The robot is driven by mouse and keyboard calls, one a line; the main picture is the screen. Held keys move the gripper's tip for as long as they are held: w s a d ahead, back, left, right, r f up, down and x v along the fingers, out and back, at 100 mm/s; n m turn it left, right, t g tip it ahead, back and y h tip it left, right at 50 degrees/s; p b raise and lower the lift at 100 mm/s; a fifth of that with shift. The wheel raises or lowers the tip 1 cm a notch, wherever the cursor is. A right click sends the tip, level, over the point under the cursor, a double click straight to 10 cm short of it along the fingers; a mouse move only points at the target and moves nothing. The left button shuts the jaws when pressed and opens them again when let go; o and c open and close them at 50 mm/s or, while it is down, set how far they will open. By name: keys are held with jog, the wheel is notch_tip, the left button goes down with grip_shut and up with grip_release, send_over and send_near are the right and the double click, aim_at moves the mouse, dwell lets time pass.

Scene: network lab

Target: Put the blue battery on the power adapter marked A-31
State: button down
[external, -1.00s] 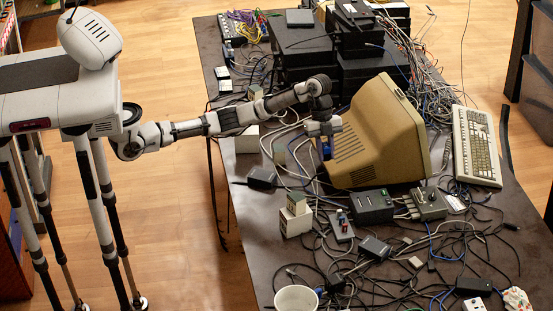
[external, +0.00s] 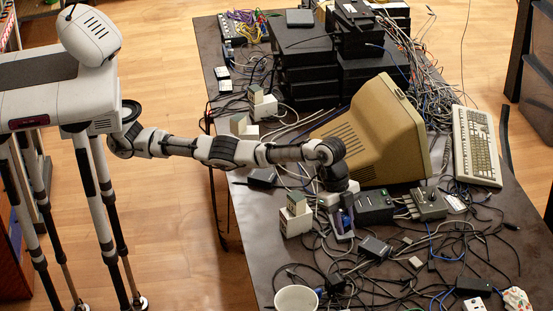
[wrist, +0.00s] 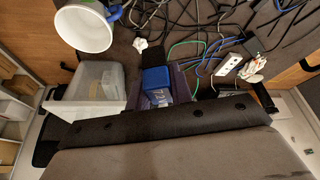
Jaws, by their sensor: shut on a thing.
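My gripper (external: 343,224) is shut on a blue battery (wrist: 157,79) with pale characters on its side. In the wrist view the battery sits between the dark fingers. In the external view the gripper points down over the small grey device in front of the beige monitor and mostly hides it; I cannot tell whether the battery touches anything below. Several dark adapters lie on the table, one (external: 374,247) just right of and nearer than the gripper, another (external: 262,178) behind it to the left. No A-31 marking is readable.
The beige monitor (external: 375,130) stands behind the gripper. Pale boxes (external: 296,217) stand close on its left. A white cup (external: 296,298) stands at the front. Loose cables cover much of the table.

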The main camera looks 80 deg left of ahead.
aim_at(341, 282)
notch_tip(341, 282, down, 20)
jog(key=shift+r+p, duration=0.15)
jog(key=shift+p, duration=0.85)
jog(key=c, duration=1.3)
grip_release()
jog(key=shift+o, duration=0.2)
jog(key=b+v, duration=0.2)
jog(key=v, duration=1)
jog(key=shift+b, duration=0.35)
